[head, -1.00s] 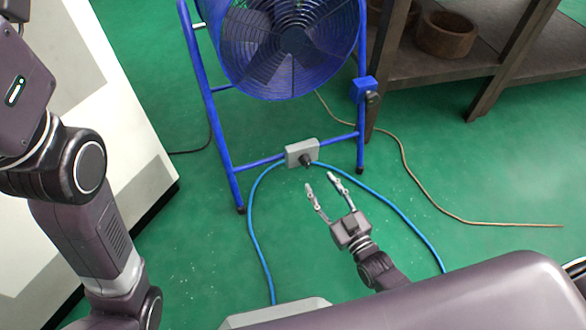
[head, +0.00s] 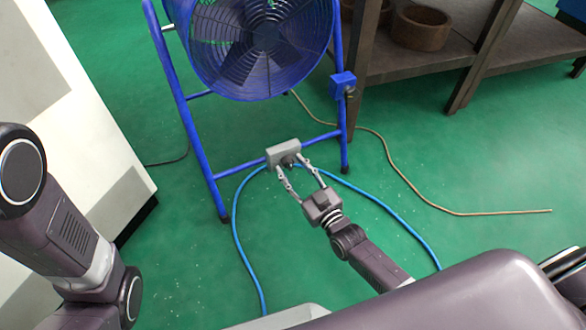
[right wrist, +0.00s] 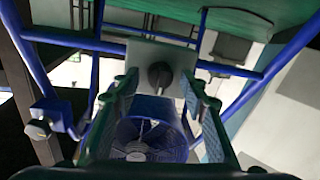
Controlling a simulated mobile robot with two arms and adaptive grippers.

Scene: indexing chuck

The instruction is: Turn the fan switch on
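The fan switch is a grey box (head: 275,156) with a dark round knob (head: 289,160), fixed to the lower blue crossbar of the fan's stand. My right gripper (head: 293,167) is open, its two fingers pointing at the box with the knob between or just beyond the tips. In the right wrist view the grey box (right wrist: 143,52) and its knob (right wrist: 160,75) sit ahead, between the open fingers (right wrist: 160,82). I cannot tell whether the fingers touch the knob. My left arm shows at the left of the head view, but its gripper is out of view.
The blue drum fan (head: 262,45) stands above the switch. A blue cable (head: 240,240) loops on the green floor. A blue box (head: 343,85) is on the stand's right leg. A wooden shelf (head: 420,62) stands right, a white cabinet (head: 60,110) left.

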